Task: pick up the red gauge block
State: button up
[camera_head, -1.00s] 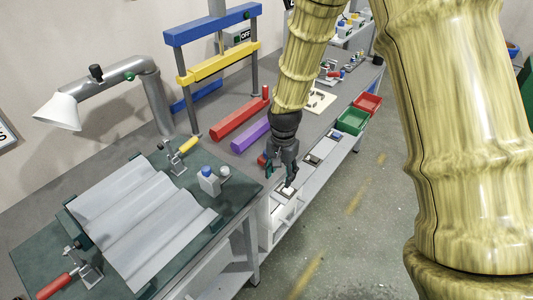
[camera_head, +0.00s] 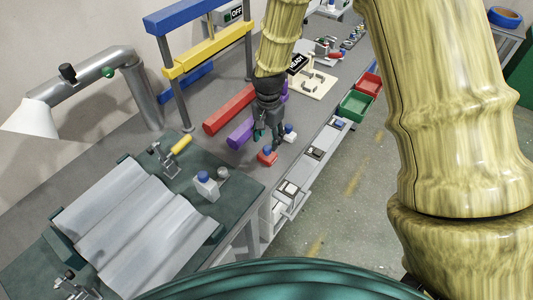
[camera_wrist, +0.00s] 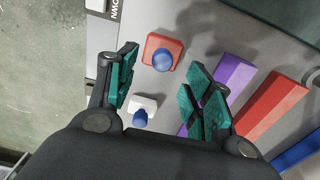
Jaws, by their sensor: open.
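A small red block with a round blue knob on top, the red gauge block (camera_head: 266,159), stands on the grey bench near its front edge. In the wrist view the red gauge block (camera_wrist: 173,41) lies just beyond the fingertips, toward the top of the picture and roughly between the two finger sides. My gripper (camera_head: 267,139) points down close to the block in the head view; its spread fingers (camera_wrist: 164,88) are open and hold nothing. A gap seems to remain between fingers and block, but its height is hard to tell.
A white block with a blue knob (camera_wrist: 145,102) stands beside the red one, between the open fingers in the wrist view. A purple bar (camera_head: 241,134) and a long red bar (camera_head: 230,110) lie behind. Red (camera_head: 368,85) and green (camera_head: 355,105) bins sit at the bench edge.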

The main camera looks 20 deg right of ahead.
aim_at(267, 147)
jog(key=shift+s+a+f, duration=0.1)
jog(key=shift+s+f, duration=0.05)
jog(key=shift+f, duration=0.4)
jog(key=shift+w+f+p, duration=0.25)
jog(key=shift+f+p, duration=0.6)
jog(key=shift+f, duration=0.2)
jog(key=shift+f+p, duration=0.45)
jog(key=shift+f, duration=1)
grip_shut()
